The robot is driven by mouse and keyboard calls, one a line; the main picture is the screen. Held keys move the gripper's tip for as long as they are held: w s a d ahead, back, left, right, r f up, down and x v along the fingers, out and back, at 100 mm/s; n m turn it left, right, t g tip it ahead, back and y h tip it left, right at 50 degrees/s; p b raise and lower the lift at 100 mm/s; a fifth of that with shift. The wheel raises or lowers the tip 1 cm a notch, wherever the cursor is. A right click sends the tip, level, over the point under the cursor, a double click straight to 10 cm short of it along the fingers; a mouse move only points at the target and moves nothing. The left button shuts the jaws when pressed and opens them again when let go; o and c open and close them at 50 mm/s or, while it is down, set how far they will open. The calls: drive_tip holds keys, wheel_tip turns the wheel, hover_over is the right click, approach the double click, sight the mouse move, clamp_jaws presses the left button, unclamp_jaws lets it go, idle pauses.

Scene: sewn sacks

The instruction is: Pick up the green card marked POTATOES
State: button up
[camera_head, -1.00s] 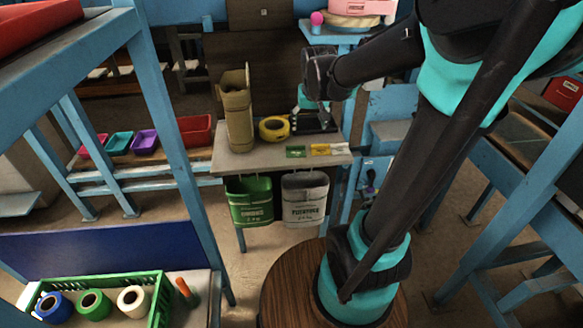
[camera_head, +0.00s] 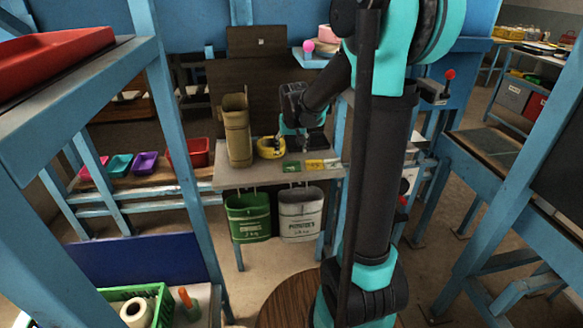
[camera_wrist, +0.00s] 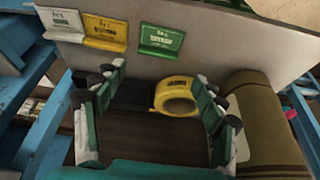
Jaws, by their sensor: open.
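The green card (camera_head: 291,167) lies at the front edge of the small table, left of a yellow card (camera_head: 314,165). It also shows in the wrist view (camera_wrist: 161,39), upper middle, right of the yellow card (camera_wrist: 106,32). Its print is too small to read. My gripper (camera_head: 303,141) is above the back part of the table in the head view. In the wrist view my gripper (camera_wrist: 156,98) has its fingers wide apart with nothing held. The green card is beyond the fingertips, apart from them.
A yellow tape roll (camera_wrist: 176,97) shows between my fingers, and a tan upright bag (camera_head: 237,130) stands beside it. A pale card (camera_wrist: 62,22) is beside the yellow one. A green sack (camera_head: 248,217) and a whitish sack marked POTATOES (camera_head: 300,214) hang below the table edge.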

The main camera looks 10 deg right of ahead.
sight(291, 162)
drive_tip(key=shift+x, duration=4.05)
drive_tip(key=shift+s+d, duration=0.1)
drive_tip(key=shift+d, duration=0.05)
drive_tip(key=c, duration=0.5)
